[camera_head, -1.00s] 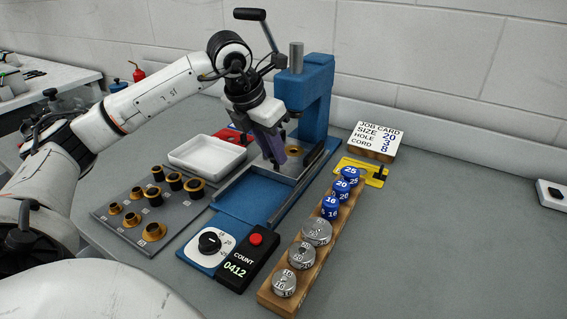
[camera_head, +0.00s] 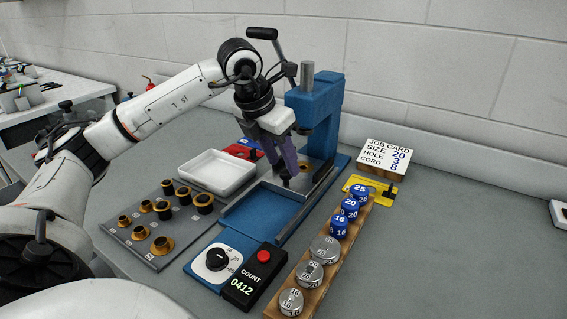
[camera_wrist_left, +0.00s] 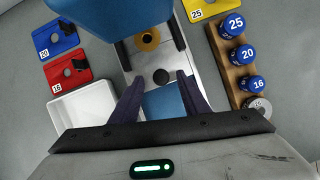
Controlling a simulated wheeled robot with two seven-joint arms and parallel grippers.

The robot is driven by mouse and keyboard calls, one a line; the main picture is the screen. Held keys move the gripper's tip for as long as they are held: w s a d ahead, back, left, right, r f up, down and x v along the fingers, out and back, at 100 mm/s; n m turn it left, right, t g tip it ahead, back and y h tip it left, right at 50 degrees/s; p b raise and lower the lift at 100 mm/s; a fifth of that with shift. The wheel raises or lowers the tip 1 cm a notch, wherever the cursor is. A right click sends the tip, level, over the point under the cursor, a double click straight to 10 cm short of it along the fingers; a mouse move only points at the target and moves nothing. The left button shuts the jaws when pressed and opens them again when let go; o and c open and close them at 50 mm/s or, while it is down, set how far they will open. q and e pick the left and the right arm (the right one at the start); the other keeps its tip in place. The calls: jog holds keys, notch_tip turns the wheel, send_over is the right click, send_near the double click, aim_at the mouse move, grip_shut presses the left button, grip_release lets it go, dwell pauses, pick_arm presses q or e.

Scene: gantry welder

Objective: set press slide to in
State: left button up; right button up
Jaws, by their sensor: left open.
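The blue press (camera_head: 318,110) stands at the back of the bench with its lever at the top. Its metal slide plate (camera_wrist_left: 184,66) lies in the blue base (camera_head: 262,212) under the press head. A dark round knob (camera_wrist_left: 161,76) stands on the plate, and a brass ring (camera_wrist_left: 148,40) sits behind it near the press head. My left gripper (camera_head: 287,174) is over the plate, pointing down. In the left wrist view my left gripper (camera_wrist_left: 162,97) is open, its fingers apart on either side of the knob's line, with nothing between them. My right gripper is not in view.
A white tray (camera_head: 190,176) and a grey board of brass rings (camera_head: 139,249) lie left of the base. A dial (camera_head: 214,259), a counter box (camera_head: 254,276) and a wooden rack (camera_head: 326,282) of blue and silver pieces stand in front and to the right. A job card (camera_head: 387,158) stands behind.

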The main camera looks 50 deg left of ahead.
pick_arm(q)
jog(key=p+v, duration=0.1)
jog(key=v, duration=0.7)
jog(key=shift+r, duration=0.2)
jog(key=shift+s, duration=0.1)
